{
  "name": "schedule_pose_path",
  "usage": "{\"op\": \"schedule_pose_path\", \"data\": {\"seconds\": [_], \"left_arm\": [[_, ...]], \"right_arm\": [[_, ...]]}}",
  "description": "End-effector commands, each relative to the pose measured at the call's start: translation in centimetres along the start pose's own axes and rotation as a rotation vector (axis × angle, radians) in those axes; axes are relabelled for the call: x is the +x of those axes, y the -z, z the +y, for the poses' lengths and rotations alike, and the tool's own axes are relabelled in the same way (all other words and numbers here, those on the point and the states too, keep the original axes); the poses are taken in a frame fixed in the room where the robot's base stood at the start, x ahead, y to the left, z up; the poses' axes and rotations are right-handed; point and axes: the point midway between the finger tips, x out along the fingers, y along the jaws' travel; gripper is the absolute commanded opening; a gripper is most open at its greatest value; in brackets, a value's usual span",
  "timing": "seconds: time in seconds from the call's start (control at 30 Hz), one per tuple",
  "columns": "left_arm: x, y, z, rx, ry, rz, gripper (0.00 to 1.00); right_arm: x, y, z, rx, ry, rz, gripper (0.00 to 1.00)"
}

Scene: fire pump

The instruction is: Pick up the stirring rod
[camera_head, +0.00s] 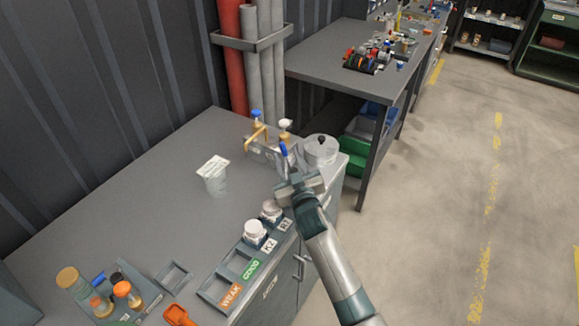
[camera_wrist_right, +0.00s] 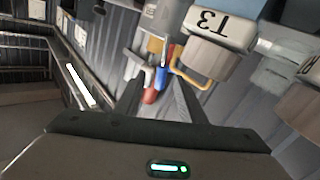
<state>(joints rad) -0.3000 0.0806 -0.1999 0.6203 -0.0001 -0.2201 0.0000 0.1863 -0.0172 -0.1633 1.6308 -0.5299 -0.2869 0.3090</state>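In the head view a thin blue-handled rod (camera_head: 284,150), which looks like the stirring rod, stands upright at the far right end of the grey bench, beside a rack with brass fittings. My right gripper (camera_head: 290,176) is just in front of it, over the bench's right edge. In the right wrist view the gripper's two dark fingers (camera_wrist_right: 158,98) are apart, with the blue handle (camera_wrist_right: 162,77) showing in line with the gap between them. I cannot tell whether the handle lies between the fingertips or beyond them. The left gripper is not in view.
A clear beaker (camera_head: 215,183) with a label card stands mid-bench. A round metal pot (camera_head: 320,150) is right of the rod. White-lidded jars (camera_head: 255,232) stand along the front edge near a "GOOD"/"WEAK" tray (camera_head: 212,298). Orange-capped bottles (camera_head: 125,291) are at near left. Bare bench lies at left.

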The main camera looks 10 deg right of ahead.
Motion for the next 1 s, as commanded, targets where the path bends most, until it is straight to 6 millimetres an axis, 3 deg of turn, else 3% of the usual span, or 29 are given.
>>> {"op": "schedule_pose_path", "data": {"seconds": [0.4,0.93,1.0], "left_arm": [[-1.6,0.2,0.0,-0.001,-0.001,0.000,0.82],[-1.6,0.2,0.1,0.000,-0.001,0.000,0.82],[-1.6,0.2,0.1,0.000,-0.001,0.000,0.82]], "right_arm": [[3.9,-0.1,-0.2,0.000,0.000,0.000,0.37],[4.0,-0.2,-0.2,0.000,0.000,0.001,0.37],[4.0,-0.2,-0.2,0.000,0.000,0.001,0.20]]}}
